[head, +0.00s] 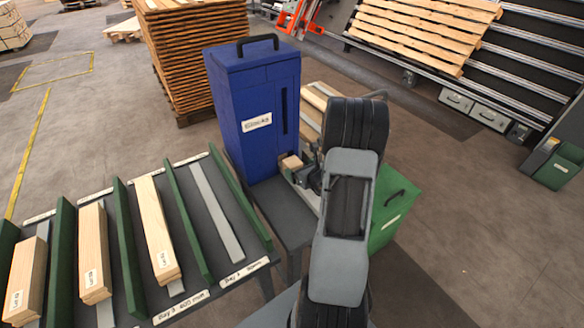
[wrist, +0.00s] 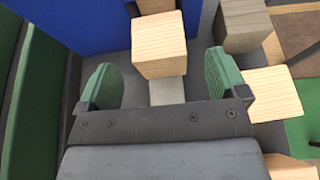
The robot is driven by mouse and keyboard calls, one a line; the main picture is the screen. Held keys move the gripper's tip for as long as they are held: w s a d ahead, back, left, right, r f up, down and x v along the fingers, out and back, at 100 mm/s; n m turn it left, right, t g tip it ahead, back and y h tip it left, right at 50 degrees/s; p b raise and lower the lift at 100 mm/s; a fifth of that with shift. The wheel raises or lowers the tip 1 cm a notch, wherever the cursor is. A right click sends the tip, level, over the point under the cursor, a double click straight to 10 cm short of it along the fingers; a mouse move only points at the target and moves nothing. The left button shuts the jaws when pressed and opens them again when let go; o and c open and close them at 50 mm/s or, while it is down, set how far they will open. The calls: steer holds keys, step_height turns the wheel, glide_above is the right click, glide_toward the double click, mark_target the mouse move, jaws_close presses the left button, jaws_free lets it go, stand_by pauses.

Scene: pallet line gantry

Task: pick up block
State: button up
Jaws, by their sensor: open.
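A pale wooden block (wrist: 159,40) sits in front of the blue dispenser (wrist: 92,18), on a grey surface with a light strip. It also shows in the head view (head: 291,162) at the foot of the blue dispenser (head: 262,105), which bears a label. My gripper (wrist: 158,66) is open, with a green-padded finger on each side of the block's near end. Gaps show between the block and both fingers. In the head view my gripper (head: 303,175) is beside the block, partly hidden by my arm.
Another wooden block (wrist: 155,5) is behind the first. At right are a grey-brown block (wrist: 246,26) and a wooden block (wrist: 273,92). A rack at left has green dividers (head: 128,245) and wooden boards (head: 158,232). A green box (head: 397,205) is right of my arm.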

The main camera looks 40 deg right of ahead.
mark_target(293, 164)
steer(key=shift+p+x, duration=0.7)
steer(key=shift+x, duration=2.3)
steer(key=c, duration=1)
steer(key=shift+r, duration=0.1)
